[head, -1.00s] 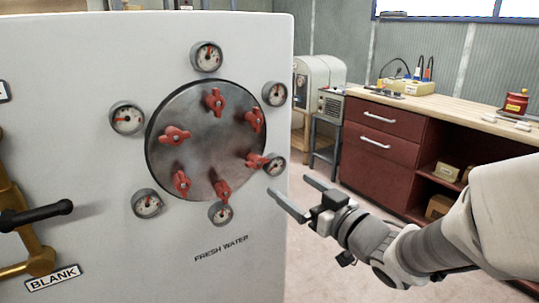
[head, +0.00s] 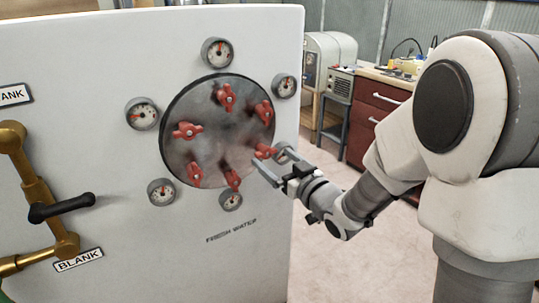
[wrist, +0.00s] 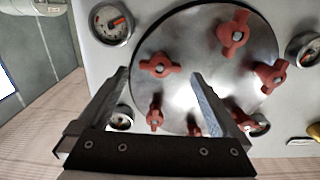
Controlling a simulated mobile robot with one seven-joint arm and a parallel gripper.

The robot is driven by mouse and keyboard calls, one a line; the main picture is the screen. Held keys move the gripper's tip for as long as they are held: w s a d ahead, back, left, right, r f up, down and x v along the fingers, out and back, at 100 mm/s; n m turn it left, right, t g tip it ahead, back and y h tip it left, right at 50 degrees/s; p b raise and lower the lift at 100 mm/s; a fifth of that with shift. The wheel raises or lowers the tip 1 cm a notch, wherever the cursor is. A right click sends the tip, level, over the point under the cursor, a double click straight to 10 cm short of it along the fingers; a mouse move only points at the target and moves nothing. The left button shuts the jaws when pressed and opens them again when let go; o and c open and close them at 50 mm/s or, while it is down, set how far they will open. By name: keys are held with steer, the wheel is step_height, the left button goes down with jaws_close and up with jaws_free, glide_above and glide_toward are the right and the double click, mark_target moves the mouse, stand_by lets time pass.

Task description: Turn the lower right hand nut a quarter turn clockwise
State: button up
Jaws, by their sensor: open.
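The lower right hand nut (head: 264,151) is a red wing nut on the round grey metal cover (head: 205,145). My gripper (head: 274,163) is open in front of it, its two fingers pointing at the cover. The wrist view appears upside down; there the same nut (wrist: 158,64) shows between the fingertips. Its wings lie roughly crosswise between the fingers. I cannot tell whether either finger touches it. The other red nuts, such as the bottom nut (head: 232,179) and the upper right nut (head: 264,112), stand around the cover.
A brass pipe with a black handle (head: 62,207) is at the left of the white panel (head: 130,60). A workbench (head: 375,110) stands behind at the right.

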mark_target(268, 153)
steer(key=shift+x, duration=1.65)
steer(key=c, duration=1.3)
steer(key=shift+m, duration=0.4)
